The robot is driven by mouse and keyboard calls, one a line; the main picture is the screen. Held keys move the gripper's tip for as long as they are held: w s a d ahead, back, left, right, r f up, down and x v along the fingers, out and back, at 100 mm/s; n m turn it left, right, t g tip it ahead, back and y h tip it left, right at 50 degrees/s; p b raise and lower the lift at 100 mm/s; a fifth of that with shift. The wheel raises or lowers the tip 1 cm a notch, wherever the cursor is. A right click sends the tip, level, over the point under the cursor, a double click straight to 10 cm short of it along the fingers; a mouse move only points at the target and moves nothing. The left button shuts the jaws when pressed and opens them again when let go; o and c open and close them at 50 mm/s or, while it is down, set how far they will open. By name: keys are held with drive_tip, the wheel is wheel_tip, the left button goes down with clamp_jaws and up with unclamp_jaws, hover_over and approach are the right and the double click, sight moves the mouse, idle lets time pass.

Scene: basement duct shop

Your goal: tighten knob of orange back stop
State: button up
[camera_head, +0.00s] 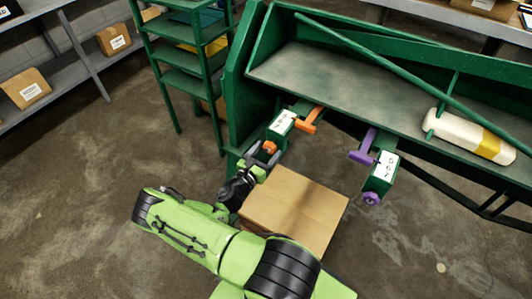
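The orange back stop (309,120) sits on the front of the green machine, with a white numbered label (283,122) on its green block. Its orange knob (270,147) is on the near lower side of that block. My gripper (264,154) is right at the knob, with its two grey fingers apart and the knob showing between or just beyond their tips. I cannot tell whether the fingers touch it. A purple back stop (362,149) with a purple knob (371,198) is farther right.
A cardboard box (295,207) stands just right of and below my gripper. The green machine (345,82) carries a diagonal bar and a white cylinder with a yellow band (468,136). A green rack (187,60) stands at back left. The floor at left is clear.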

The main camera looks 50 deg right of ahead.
drive_tip(key=c, duration=0.9)
drive_tip(key=shift+m, duration=0.3)
drive_tip(key=m, duration=0.4)
drive_tip(key=shift+m, duration=0.3)
drive_tip(key=m, duration=0.8)
drive_tip(key=shift+w, duration=0.1)
drive_tip(key=m, duration=0.3)
drive_tip(key=shift+m+b, duration=0.3)
drive_tip(key=shift+m, duration=0.1)
drive_tip(key=m+b, duration=0.1)
drive_tip(key=m, duration=0.5)
drive_tip(key=shift+m, duration=0.4)
